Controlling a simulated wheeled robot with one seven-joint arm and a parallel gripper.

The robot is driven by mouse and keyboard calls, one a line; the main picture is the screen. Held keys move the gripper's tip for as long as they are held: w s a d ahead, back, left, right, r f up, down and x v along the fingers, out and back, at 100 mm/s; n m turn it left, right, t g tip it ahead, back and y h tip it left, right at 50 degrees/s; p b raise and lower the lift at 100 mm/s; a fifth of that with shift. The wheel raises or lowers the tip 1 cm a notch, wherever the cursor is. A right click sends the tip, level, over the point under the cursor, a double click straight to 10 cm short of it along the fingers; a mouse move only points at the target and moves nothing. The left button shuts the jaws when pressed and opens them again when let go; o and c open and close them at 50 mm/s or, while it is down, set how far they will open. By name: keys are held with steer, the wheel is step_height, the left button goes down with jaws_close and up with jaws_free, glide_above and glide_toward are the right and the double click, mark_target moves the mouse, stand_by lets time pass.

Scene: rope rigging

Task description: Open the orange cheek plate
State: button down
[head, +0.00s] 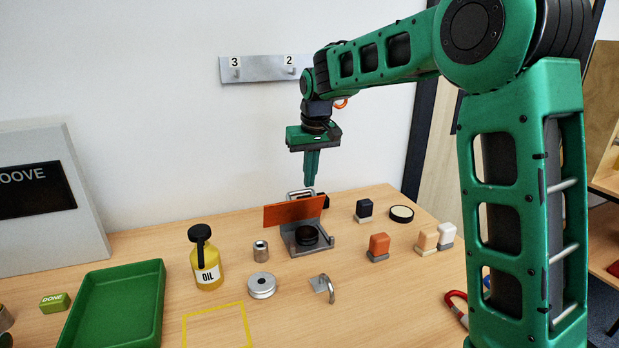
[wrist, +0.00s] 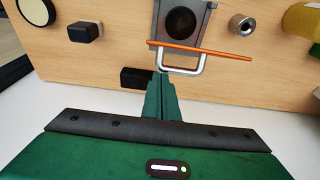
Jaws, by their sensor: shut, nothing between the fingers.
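The orange cheek plate (head: 293,211) stands upright, turned up along the grey block's far side in the head view. In the wrist view the plate (wrist: 200,49) is seen edge-on as a thin orange strip. The grey block (head: 325,243) holds a dark round wheel (head: 307,235), which is uncovered; the wheel also shows in the wrist view (wrist: 181,21). A metal loop (wrist: 203,66) sticks out behind the plate. My gripper (head: 311,184) points down, shut and empty, just behind the plate and above the table. In the wrist view its fingertips (wrist: 161,76) are beside the loop's left end.
A yellow oil bottle (head: 207,262), a metal cylinder (head: 260,251) and a silver disc (head: 262,285) stand left of the block. A metal hook (head: 326,288) lies in front. Several small blocks, including an orange one (head: 379,245), stand right. A green tray (head: 117,305) is at the left.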

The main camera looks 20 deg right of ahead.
mark_target(300, 191)
steer(key=shift+s+f, duration=0.25)
steer(key=shift+f, duration=0.3)
steer(key=v, duration=1.1)
steer(key=shift+w, duration=0.4)
steer(key=c, duration=2.1)
jaws_free()
steer(key=shift+r, duration=0.25)
steer(key=shift+o, duration=1.4)
steer(key=shift+r+m, duration=0.1)
steer(key=shift+m, duration=0.2)
steer(key=a+f+m+g, duration=0.1)
steer(key=f+m, duration=0.3)
steer(key=m, duration=0.1)
steer(key=w+a+f+m+g, duration=0.1)
steer(key=f+m, duration=0.2)
steer(key=m, duration=0.3)
steer(key=a+f+m+g, duration=0.1)
steer(key=f+m+g, duration=0.1)
steer(key=f+m, duration=0.2)
steer(key=shift+w+f+m, duration=0.1)
steer(key=shift+f+m, duration=0.05)
steer(key=shift+m, duration=0.45)
steer(key=shift+w+f+m, duration=0.1)
steer(key=shift+f+m, duration=0.1)
steer(key=shift+m, duration=0.4)
steer(key=shift+c, duration=0.2)
jaws_close()
